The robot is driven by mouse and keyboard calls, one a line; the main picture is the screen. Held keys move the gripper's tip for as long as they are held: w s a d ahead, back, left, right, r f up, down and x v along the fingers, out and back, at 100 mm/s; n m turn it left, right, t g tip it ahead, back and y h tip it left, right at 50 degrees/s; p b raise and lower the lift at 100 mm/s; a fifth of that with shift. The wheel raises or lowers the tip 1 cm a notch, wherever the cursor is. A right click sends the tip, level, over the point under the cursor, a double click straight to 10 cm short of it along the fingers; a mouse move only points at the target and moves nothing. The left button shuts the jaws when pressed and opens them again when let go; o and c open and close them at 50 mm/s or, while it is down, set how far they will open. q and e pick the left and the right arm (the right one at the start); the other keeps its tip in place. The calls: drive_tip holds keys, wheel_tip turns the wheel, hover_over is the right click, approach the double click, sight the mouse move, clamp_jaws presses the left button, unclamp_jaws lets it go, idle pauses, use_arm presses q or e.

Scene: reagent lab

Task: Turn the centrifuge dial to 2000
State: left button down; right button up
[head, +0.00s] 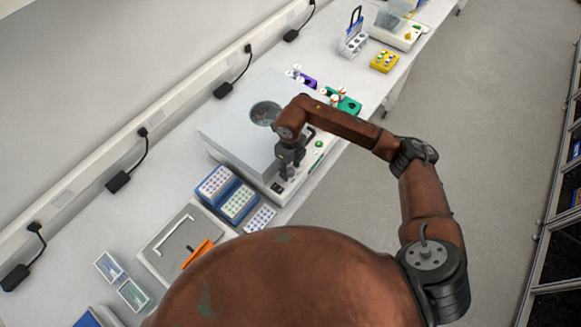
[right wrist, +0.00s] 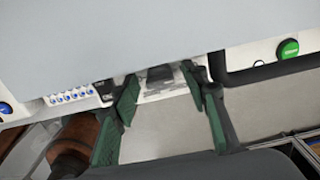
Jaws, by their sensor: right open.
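The centrifuge (head: 232,128) is a pale grey box with a round window in its lid, on the bench. Its lid fills the top of the right wrist view (right wrist: 130,35). My right gripper (head: 284,172) points down at the centrifuge's front panel. In the right wrist view its two green-padded fingers are apart (right wrist: 163,88), with nothing held between them. A dark part (right wrist: 160,75) on a pale marked plate shows between the fingers; it may be the dial, partly hidden by the lid edge. Its setting cannot be read. My left gripper is not in view.
Blue vial racks (head: 238,202) stand close to the centrifuge's near side. A green rack (head: 349,105) stands beyond it. The floor in front is clear.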

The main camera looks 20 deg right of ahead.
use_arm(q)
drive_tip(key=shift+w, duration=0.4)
use_arm(e)
drive_tip(key=shift+f, duration=0.1)
drive_tip(key=shift+c, duration=0.6)
clamp_jaws()
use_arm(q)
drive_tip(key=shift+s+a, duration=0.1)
